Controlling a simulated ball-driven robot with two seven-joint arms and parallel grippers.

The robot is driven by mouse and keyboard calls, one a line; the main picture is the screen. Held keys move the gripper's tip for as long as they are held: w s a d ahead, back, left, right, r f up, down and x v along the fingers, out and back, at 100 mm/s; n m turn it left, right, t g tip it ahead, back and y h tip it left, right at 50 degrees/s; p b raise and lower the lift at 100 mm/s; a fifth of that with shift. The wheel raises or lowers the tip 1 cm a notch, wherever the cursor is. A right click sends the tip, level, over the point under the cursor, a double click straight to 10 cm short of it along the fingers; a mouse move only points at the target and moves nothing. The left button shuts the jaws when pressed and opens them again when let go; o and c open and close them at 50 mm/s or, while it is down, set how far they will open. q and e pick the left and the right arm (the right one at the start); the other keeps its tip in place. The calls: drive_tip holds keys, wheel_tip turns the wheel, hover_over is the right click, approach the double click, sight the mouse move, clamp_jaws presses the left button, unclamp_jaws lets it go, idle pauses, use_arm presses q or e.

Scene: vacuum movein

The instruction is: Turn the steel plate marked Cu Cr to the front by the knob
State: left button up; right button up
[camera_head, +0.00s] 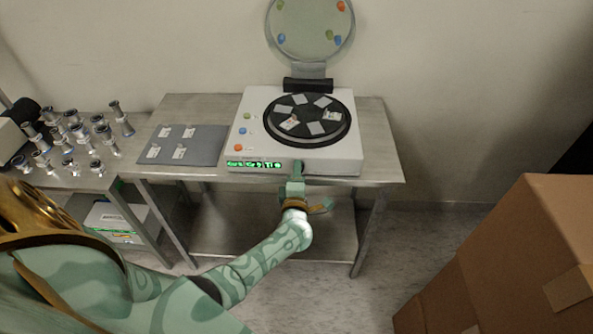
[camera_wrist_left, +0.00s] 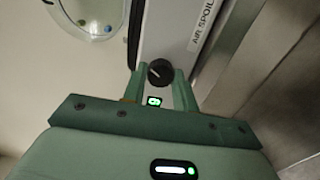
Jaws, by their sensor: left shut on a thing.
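The white-grey machine (camera_head: 256,105) on the steel table carries a round black turntable (camera_head: 309,112) with several small steel plates on it. One plate with red marks (camera_head: 290,123) lies at the front left of the ring, another marked plate (camera_head: 331,115) at the right. Their lettering is too small to read, so I cannot tell which says Cu Cr. My left gripper (camera_head: 298,167) is at the machine's front face. In the left wrist view its fingers (camera_wrist_left: 160,88) stand on both sides of the black knob (camera_wrist_left: 160,72), shut on it. My right gripper is not in view.
The round lid (camera_head: 310,30) stands open behind the turntable. A grey mat (camera_head: 205,154) with several small plates lies left of the machine. Metal fittings (camera_head: 103,132) stand on the left table. A cardboard box (camera_head: 515,270) is at the right. A green display (camera_head: 253,164) is lit.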

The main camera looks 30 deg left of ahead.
use_arm(q)
drive_tip(key=m+p, duration=0.1)
drive_tip(key=m, duration=0.4)
drive_tip(key=shift+d+f, duration=0.1)
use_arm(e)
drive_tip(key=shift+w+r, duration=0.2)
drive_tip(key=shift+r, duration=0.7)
use_arm(q)
drive_tip(key=shift+s, duration=0.1)
drive_tip(key=o, duration=1)
drive_tip(key=shift+p, duration=0.3)
drive_tip(key=shift+c, duration=0.2)
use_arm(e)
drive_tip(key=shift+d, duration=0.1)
